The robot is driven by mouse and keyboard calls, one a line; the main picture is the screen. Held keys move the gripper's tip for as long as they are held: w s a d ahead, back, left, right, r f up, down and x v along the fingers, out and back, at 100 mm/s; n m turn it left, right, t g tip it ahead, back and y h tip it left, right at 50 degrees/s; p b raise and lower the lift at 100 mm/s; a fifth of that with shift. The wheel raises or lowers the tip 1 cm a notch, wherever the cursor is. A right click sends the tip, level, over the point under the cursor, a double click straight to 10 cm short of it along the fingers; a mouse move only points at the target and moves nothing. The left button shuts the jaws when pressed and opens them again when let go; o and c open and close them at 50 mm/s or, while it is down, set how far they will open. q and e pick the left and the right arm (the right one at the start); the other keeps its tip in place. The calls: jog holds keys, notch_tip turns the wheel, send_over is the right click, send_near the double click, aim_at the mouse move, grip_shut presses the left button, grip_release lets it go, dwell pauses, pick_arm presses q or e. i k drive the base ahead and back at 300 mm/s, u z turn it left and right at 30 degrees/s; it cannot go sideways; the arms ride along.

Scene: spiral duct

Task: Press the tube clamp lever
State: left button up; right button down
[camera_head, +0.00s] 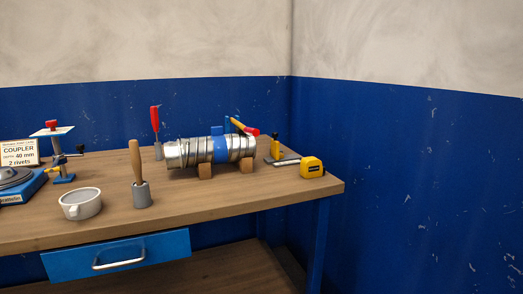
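A ribbed metal spiral duct (185,153) lies on its side on wooden blocks (205,171) on the workbench. An upright red-handled lever (155,119) stands behind the duct's left end. A second lever-like part with a red end (251,132) slants across the top of the duct's right end. I cannot tell for sure which of these is the tube clamp lever. Neither of my grippers is in view.
The wooden workbench (250,193) holds a grey cup (80,204), a wooden-handled tool in a grey holder (141,194), a yellow tape measure (312,167), a coupler sign (19,153) and a blue stand (64,178). A blue drawer (120,256) sits below. The front right top is clear.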

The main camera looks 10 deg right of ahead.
aim_at(241, 129)
jog(key=u, duration=1.4)
jog(key=i, duration=0.75)
jog(key=z, duration=1.1)
